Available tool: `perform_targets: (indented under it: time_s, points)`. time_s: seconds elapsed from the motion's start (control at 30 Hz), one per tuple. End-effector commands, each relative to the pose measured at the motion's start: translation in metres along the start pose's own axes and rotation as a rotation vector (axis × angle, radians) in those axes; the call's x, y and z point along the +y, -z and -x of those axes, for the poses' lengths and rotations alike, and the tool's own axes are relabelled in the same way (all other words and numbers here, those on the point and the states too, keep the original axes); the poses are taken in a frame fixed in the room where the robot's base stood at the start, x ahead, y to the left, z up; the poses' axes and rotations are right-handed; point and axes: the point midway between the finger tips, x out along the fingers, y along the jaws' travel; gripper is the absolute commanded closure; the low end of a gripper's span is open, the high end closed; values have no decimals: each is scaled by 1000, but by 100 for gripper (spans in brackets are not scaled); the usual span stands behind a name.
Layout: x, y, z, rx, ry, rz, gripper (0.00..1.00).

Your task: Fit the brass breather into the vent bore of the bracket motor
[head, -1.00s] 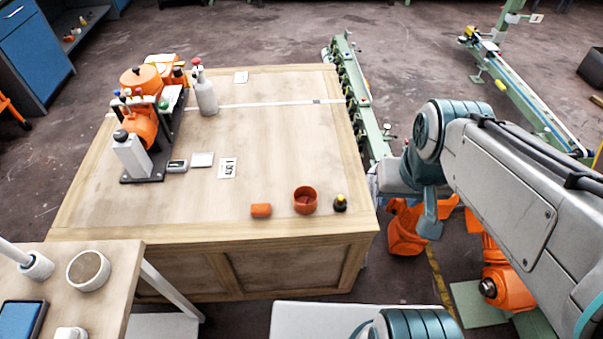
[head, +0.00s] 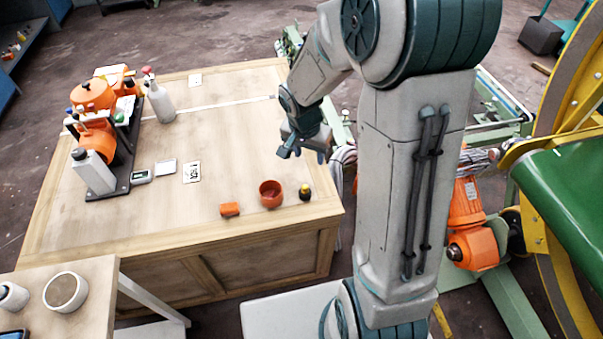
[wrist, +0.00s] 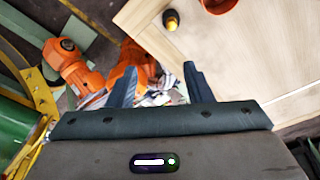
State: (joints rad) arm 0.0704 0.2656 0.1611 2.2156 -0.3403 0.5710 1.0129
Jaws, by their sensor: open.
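A small dark piece with a yellow top (head: 305,192) stands near the table's front right corner; it also shows in the wrist view (wrist: 170,19). I cannot tell whether it is the brass breather. Orange motor-like units, one round (head: 93,95) and one lower (head: 97,138), stand at the table's left on a dark base. I cannot tell which is the bracket motor, and no vent bore can be made out. My gripper (head: 303,154) is open and empty above the table's right edge, beyond the small piece. Its spread fingers show in the wrist view (wrist: 160,70).
The table's middle is clear.

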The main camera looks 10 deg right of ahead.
Motion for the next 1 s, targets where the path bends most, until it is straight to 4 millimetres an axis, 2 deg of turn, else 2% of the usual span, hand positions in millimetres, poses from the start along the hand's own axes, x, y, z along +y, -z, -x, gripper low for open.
perform_targets:
  time_s: [0.1,0.2,0.43,0.7,0.83,1.0]
  points:
    - [-13,3,-24,-21,-2,-65,54]
    - [-20,4,-36,-28,1,-104,54]
    - [-23,4,-60,-35,1,-129,54]
    - [-23,1,-107,-36,1,-127,54]
    - [-24,2,-122,-34,3,-128,54]
    - [-24,1,-131,-32,3,-129,54]
